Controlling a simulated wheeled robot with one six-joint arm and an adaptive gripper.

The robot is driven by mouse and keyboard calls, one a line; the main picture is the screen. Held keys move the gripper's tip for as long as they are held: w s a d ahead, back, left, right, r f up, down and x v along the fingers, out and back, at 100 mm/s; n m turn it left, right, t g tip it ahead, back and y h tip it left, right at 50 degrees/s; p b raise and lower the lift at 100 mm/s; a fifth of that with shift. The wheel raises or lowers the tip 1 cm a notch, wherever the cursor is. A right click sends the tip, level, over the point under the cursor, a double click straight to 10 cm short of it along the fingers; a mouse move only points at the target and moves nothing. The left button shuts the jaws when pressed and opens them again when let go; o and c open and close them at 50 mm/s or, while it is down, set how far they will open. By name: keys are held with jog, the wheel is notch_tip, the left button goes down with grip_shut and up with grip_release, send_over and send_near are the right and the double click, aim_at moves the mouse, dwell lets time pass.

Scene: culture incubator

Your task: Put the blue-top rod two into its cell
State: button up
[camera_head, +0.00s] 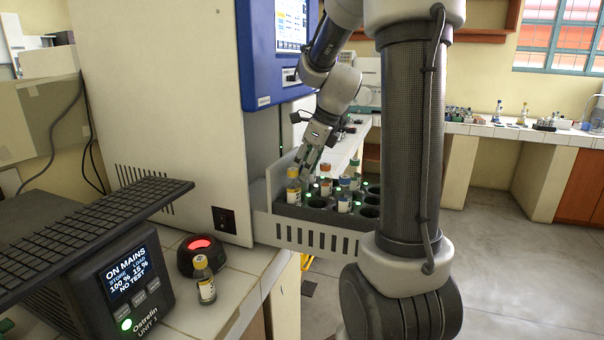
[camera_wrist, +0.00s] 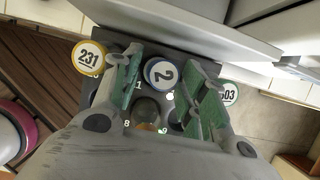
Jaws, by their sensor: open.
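In the wrist view, a blue-rimmed top marked "2" (camera_wrist: 160,72) shows between the two green-padded fingers of my gripper (camera_wrist: 168,66). The fingers are spread, with a gap on both sides of it. It appears to stand upright in the dark cell block (camera_wrist: 150,45); its lower body is hidden. In the head view my gripper (camera_head: 308,170) hangs over the left part of the block. Blue-topped rods (camera_head: 345,187) show there, but I cannot tell which one is marked "2".
A yellow top marked "231" (camera_wrist: 88,57) and a green top ending "03" (camera_wrist: 228,92) flank the fingers. The block sits in a pulled-out white drawer (camera_head: 315,236). A yellow-capped vial (camera_head: 205,282) stands on the bench by a red-lit round device (camera_head: 200,250). Some cells are empty.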

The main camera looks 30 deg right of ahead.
jog(key=v, duration=0.9)
jog(key=s+a+f+n+h, duration=0.1)
jog(key=s+a+n, duration=0.3)
jog(key=s+n, duration=0.6)
jog(key=s+a+f+n+h, duration=0.1)
jog(key=s+a+f+n, duration=0.2)
jog(key=s+n, duration=0.7)
jog(key=n, duration=0.8)
jog(key=shift+s+a+t+h, duration=0.15)
jog(key=shift+a+t+h, duration=0.2)
jog(key=shift+t+h, duration=0.05)
jog(key=shift+f, duration=0.15)
